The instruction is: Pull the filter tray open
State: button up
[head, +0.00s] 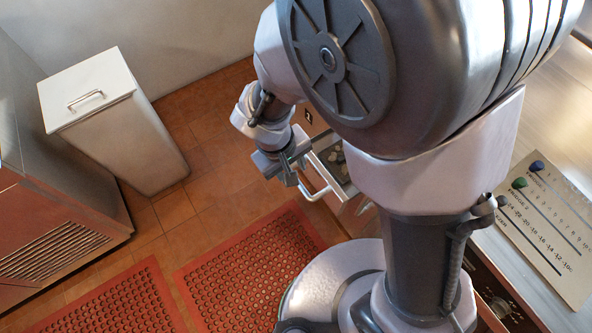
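The filter tray (327,157) is a white-edged drawer low on the counter's front, right of my gripper in the head view. It stands out from the counter, and pale lumps show inside it. Its white bar handle (316,193) is on the front face. My gripper (291,178) is at the upper left end of this handle, very close to it or touching it. I cannot tell whether the fingers are around the handle or whether they are open or shut. My arm hides part of the tray and counter.
A white bin (125,130) with a handled lid stands against the wall at the left. A metal unit (60,225) with a vented panel is at far left. Red perforated mats (245,265) lie on the tiled floor. A control panel (550,235) is at right.

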notch_tip(320, 180, up, 9)
jog(key=s+a+p, duration=0.1)
jog(key=p, duration=0.1)
jog(key=shift+a+p, duration=0.2)
jog(key=shift+p, duration=0.2)
jog(key=s+d+r+m+t+y+b, duration=0.2)
jog(key=s+d+r+m, duration=0.1)
jog(key=d+r+m, duration=0.2)
jog(key=s+d+r+m+t+y+b, duration=0.1)
jog(key=s+d+r+m+t, duration=0.1)
jog(key=d+r+m, duration=0.4)
jog(key=s+d+r, duration=0.1)
jog(key=d+r, duration=0.1)
jog(key=d, duration=0.1)
jog(key=shift+r+m+t+y+b, duration=0.3)
jog(key=shift+y+b, duration=0.05)
jog(key=shift+y, duration=0.05)
